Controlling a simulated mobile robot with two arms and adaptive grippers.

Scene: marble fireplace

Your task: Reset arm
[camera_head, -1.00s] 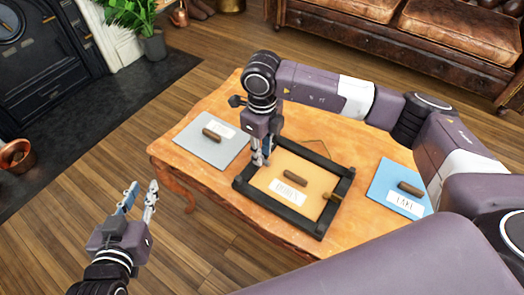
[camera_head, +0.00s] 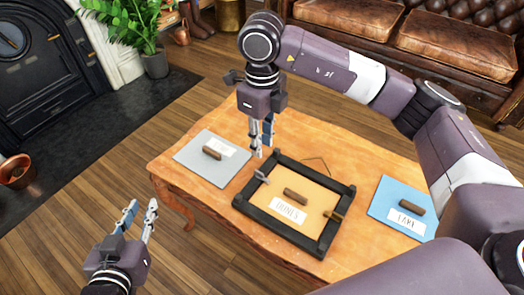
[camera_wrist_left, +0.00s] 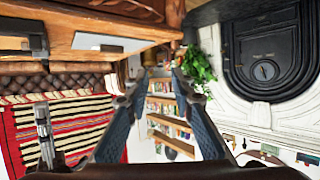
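My left gripper (camera_head: 141,207) is low at the left of the head view, off the table's left side. It is open and empty. In the left wrist view its two fingers (camera_wrist_left: 165,75) stand apart with nothing between them. My right gripper (camera_head: 262,152) points down above the table, just behind the left corner of the dark picture frame. Its fingers are slightly apart and hold nothing visible. A small grey clip (camera_head: 262,176) shows on the frame's left side.
The wooden table (camera_head: 180,183) bears the dark frame (camera_head: 275,230) around an orange panel, a grey panel (camera_head: 232,171) at left and a blue panel (camera_head: 383,206) at right. A brown sofa (camera_head: 455,50) stands behind. Wood floor is open at left.

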